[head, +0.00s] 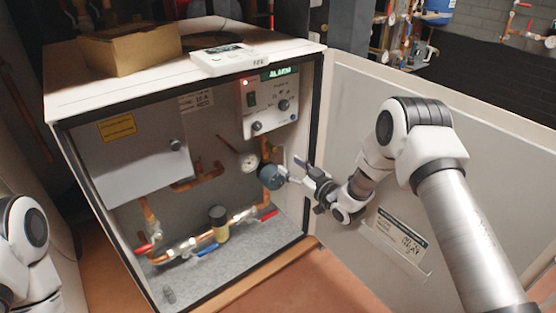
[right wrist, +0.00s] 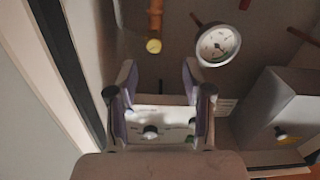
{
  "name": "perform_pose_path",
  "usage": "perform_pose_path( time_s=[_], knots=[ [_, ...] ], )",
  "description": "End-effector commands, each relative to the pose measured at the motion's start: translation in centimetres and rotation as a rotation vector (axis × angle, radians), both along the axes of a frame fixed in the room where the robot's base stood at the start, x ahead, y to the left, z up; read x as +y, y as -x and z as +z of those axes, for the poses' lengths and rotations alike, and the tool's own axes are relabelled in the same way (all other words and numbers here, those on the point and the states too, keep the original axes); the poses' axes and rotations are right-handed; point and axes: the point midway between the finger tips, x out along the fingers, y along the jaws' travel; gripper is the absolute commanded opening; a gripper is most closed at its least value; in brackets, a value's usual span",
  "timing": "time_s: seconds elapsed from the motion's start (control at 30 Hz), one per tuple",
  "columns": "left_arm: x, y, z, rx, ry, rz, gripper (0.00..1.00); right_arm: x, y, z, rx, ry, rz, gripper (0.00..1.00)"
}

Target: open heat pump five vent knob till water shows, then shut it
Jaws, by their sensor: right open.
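The heat pump cabinet (head: 226,270) stands open on the left in the head view. Inside it, a copper pipe (head: 265,148) rises above a round blue-green pump (head: 271,177). In the right wrist view the pipe ends in a small brass tip (right wrist: 153,46), which may be the vent knob; no water shows at it. My right gripper (head: 293,171) is open and empty, close to the pump in the head view. In the right wrist view its fingers (right wrist: 158,78) are spread, with the brass tip beyond them, not between them. My left gripper is out of view.
A pressure gauge (right wrist: 218,45) sits beside the pipe. The control box (head: 269,103) shows ALARM and a red light. The open door (head: 345,105) stands behind my right arm. Valves with red and blue handles lie low inside. A cardboard box (head: 130,45) is on top.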

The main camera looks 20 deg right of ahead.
Motion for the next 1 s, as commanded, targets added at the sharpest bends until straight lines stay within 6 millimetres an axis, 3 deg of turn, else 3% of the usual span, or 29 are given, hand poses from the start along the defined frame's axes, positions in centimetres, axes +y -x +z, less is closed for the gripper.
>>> perform_pose_path(
  time_s=[0.07, 0.5, 0.8, 0.93, 1.0],
  knots=[
    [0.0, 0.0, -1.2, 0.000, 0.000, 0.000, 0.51, -0.7, -0.5, 0.5, -0.021, -0.006, -0.014, 0.51],
    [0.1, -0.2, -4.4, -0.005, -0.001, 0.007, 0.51, 1.8, -7.0, 0.5, -0.018, -0.005, -0.013, 0.51],
    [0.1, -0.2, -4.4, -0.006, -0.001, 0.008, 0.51, 2.0, -7.6, 0.8, -0.013, -0.006, -0.014, 0.51],
    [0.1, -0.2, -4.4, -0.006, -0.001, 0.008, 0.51, 2.0, -7.6, 0.8, -0.013, -0.006, -0.014, 0.05],
    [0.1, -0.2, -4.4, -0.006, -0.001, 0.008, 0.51, 2.0, -7.6, 0.8, -0.013, -0.006, -0.014, 0.00]
  ],
)
